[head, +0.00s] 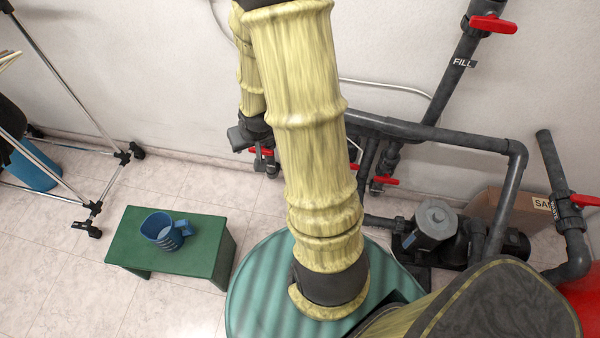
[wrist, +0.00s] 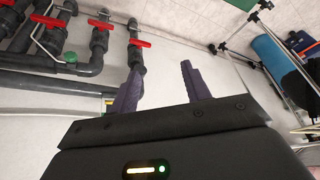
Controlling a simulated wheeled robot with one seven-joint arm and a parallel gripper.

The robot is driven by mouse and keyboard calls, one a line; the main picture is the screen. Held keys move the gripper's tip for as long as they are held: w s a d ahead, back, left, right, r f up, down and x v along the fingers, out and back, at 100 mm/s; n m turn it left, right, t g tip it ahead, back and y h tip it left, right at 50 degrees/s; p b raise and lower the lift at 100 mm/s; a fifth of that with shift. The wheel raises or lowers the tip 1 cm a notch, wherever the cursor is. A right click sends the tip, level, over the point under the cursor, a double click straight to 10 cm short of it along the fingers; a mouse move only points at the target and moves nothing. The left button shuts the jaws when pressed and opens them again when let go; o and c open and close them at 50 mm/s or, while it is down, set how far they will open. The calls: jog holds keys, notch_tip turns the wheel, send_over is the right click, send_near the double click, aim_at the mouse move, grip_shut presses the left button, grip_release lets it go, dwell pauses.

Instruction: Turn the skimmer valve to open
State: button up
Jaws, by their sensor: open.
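Several red-handled valves sit on dark grey pipes along the wall. In the wrist view, one red handle (wrist: 101,24) and another red handle (wrist: 139,43) are on pipes to the upper left of my fingers. No skimmer label is readable, so I cannot tell which valve is the skimmer valve. My gripper (wrist: 160,68) is open and empty, its two purple fingers apart, with bare wall between and beyond them. In the head view, my arm hides part of the pipework; red handles show just right of it (head: 384,181).
A valve labelled FILL (head: 493,24) is at the upper right. A green stool (head: 200,235) bears a blue mug (head: 162,231). A metal rack (head: 75,75) stands left. A pump (head: 435,222) and box (head: 495,208) are right. A green ribbed tank top (head: 262,290) is below my arm.

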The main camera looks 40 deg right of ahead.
jog(key=w+d+f+m+t+b, duration=0.1)
jog(key=d+f+m+t+b, duration=0.15)
jog(key=f+b, duration=0.6)
jog(key=w+d+f+m+t+y+b, duration=0.1)
jog(key=d+f+m+t+b, duration=0.2)
jog(key=f, duration=1)
jog(key=w+d+f+m+t+b, duration=0.15)
jog(key=d+f+b, duration=0.35)
jog(key=f, duration=0.6)
jog(key=s+d+f+m+t+h+b, duration=0.2)
jog(key=s+d+f+m+h+b, duration=0.1)
jog(key=f+m+b, duration=0.3)
jog(key=s+d+f+m+t+h+b, duration=0.2)
jog(key=s+d+f+m+h+b, duration=0.1)
jog(key=f+m+b, duration=0.4)
jog(key=d+f+m+h, duration=0.1)
jog(key=h, duration=0.1)
jog(key=shift+s+f+h, duration=0.3)
jog(key=shift+s+h, duration=0.05)
jog(key=shift+h, duration=0.05)
jog(key=shift+d, duration=0.1)
jog(key=b+x, duration=0.6)
jog(key=x, duration=1.1)
jog(key=shift+w, duration=0.25)
